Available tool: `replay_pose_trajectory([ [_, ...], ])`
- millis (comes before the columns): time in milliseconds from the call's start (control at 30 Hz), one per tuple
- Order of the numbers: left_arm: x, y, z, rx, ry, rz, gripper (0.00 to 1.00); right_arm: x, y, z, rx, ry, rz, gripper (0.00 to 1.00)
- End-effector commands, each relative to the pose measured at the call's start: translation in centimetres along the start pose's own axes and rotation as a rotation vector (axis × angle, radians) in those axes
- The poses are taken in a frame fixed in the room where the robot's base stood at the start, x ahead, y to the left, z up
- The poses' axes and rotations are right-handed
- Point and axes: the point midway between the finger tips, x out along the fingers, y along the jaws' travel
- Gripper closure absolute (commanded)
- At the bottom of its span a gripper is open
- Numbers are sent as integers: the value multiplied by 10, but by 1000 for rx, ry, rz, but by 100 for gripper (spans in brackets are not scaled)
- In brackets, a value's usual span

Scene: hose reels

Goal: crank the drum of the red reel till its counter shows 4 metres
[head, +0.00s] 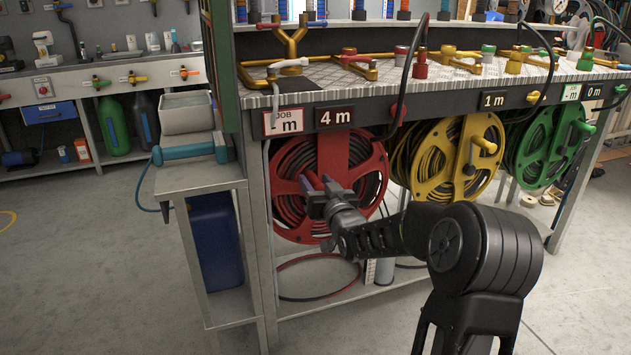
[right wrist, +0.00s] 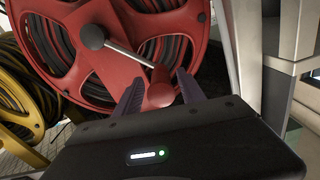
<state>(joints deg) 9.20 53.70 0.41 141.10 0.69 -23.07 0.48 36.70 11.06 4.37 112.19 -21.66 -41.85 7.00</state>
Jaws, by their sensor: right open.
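The red reel (head: 348,150) hangs under the bench at the left, wound with dark hose; it fills much of the right wrist view (right wrist: 70,65). Its counter (head: 335,117) reads 4 m. My right gripper (head: 319,182) is in front of the reel's face. In the right wrist view a metal crank arm (right wrist: 128,54) runs from a grey hub (right wrist: 92,37) to a red handle (right wrist: 160,90). The handle lies between the open fingers of my right gripper (right wrist: 158,92); I cannot tell whether either touches it. My left gripper is not in view.
A job card (head: 283,122) beside the counter has a partly unreadable number. A yellow reel (head: 437,160), with a 1 m counter (head: 494,100), and a green reel (head: 545,145), with a 0 m counter (head: 594,91), hang to the right. A side shelf (head: 200,180) stands at the left.

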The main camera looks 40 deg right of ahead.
Motion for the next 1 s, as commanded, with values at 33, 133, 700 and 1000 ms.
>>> replay_pose_trajectory([
  [33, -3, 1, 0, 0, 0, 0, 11, -6, 0, -1, 0, -2, 1, 53],
  [133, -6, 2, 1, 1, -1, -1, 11, -22, 0, -2, 1, -1, 1, 53],
  [700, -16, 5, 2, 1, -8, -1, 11, -70, 1, 0, 0, 0, 2, 53],
  [1000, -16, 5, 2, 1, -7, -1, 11, -70, 1, 0, 0, 0, 1, 53],
])
